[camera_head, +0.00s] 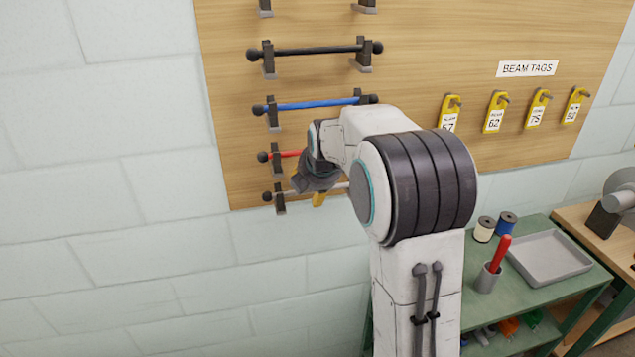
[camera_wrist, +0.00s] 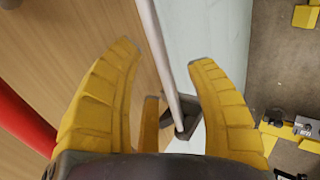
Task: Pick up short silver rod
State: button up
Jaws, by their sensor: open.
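The silver rod (camera_head: 337,186) lies level on the lowest pair of brackets on the wooden wall board, its left end showing a black knob. My arm hides most of its right part in the head view. In the wrist view the silver rod (camera_wrist: 164,62) runs between the two yellow fingers of my gripper (camera_wrist: 168,75). My gripper is open, with a gap to each side of the rod. In the head view my gripper (camera_head: 318,198) is at the lowest rod, partly hidden by my wrist.
Just above hang a red rod (camera_head: 290,154), a blue rod (camera_head: 318,104) and a black rod (camera_head: 315,50). The red rod (camera_wrist: 22,115) is close to the left finger in the wrist view. Yellow tags (camera_head: 495,112) hang at right. A green cart (camera_head: 545,290) with a grey tray (camera_head: 549,258) stands below right.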

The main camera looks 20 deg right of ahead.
jog(key=shift+w+f, duration=0.2)
jog(key=shift+f, duration=0.15)
jog(key=shift+c, duration=0.2)
grip_shut()
dwell(0.5)
